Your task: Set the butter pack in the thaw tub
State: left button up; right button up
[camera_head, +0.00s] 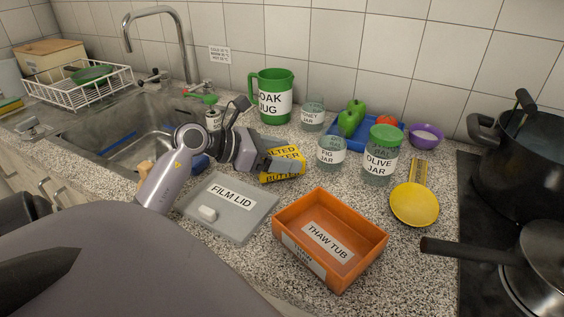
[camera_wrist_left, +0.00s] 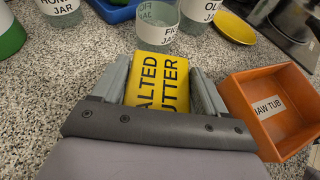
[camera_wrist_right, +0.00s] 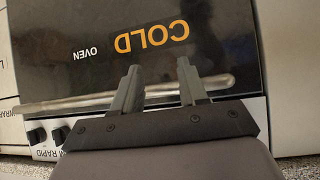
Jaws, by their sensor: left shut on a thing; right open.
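The yellow butter pack (camera_head: 284,164) is at the middle of the counter in the head view, left of the fig jar. My left gripper (camera_head: 268,163) is shut on it. In the left wrist view the butter pack (camera_wrist_left: 158,82) sits between both fingers, its lettering facing the camera. Whether it touches the counter I cannot tell. The orange thaw tub (camera_head: 372,247) stands on the counter to the right and nearer; it is open-topped and looks empty. It also shows in the left wrist view (camera_wrist_left: 240,95). My right gripper (camera_wrist_right: 158,88) is open and empty, in front of an oven door.
The grey film lid (camera_head: 250,222) lies flat left of the tub. The fig jar (camera_head: 331,152), olive jar (camera_head: 381,160) and yellow ladle (camera_head: 414,204) stand or lie behind and right of the tub. A pan handle (camera_head: 455,248) reaches over the counter at right.

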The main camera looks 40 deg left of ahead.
pick_arm(q)
jog(key=shift+f, duration=1.05)
jog(key=shift+f, duration=0.15)
jog(key=o, duration=1.2)
jog(key=shift+o, duration=0.2)
